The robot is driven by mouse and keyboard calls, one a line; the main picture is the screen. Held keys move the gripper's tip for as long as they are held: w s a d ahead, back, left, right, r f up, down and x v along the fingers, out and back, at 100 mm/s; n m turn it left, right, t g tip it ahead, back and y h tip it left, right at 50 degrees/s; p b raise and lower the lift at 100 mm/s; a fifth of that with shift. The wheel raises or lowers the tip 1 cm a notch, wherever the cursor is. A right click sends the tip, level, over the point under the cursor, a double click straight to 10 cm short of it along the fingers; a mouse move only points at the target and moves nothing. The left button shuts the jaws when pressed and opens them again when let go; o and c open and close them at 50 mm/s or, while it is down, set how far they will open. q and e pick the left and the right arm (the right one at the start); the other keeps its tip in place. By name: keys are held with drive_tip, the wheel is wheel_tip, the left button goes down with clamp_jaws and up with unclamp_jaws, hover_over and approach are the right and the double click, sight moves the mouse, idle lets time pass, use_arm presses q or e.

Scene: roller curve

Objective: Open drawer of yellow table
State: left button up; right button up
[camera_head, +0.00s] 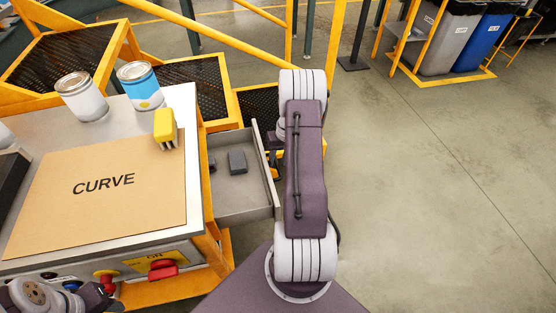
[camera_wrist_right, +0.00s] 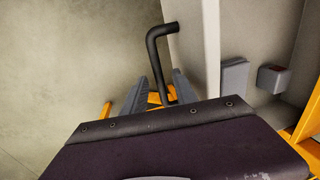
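The yellow-framed table (camera_head: 213,262) stands at the left of the head view. Its grey drawer (camera_head: 245,205) is pulled out on the right side, with small dark items inside. In the wrist view, the black bent handle (camera_wrist_right: 157,62) stands off the drawer's front panel (camera_wrist_right: 203,45). My right gripper (camera_wrist_right: 160,92) is at the handle, its grey fingers apart on either side of the bar, with gaps showing. In the head view my right arm mostly hides this gripper and the handle. My left gripper (camera_head: 97,296) is partly visible at the lower left; its fingers are unclear.
Two cans (camera_head: 82,97) (camera_head: 140,86), a yellow brush-like item (camera_head: 166,128) and a brown CURVE board (camera_head: 120,195) are on the tabletop. A red switch (camera_head: 162,269) is on the table's front. Bins (camera_head: 445,40) stand far right. The floor to the right is clear.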

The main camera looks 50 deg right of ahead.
wheel_tip(320, 180, up, 9)
drive_tip(key=d+p, duration=0.1)
drive_tip(key=p, duration=0.1)
drive_tip(key=shift+s+d, duration=0.2)
drive_tip(key=shift+s, duration=0.2)
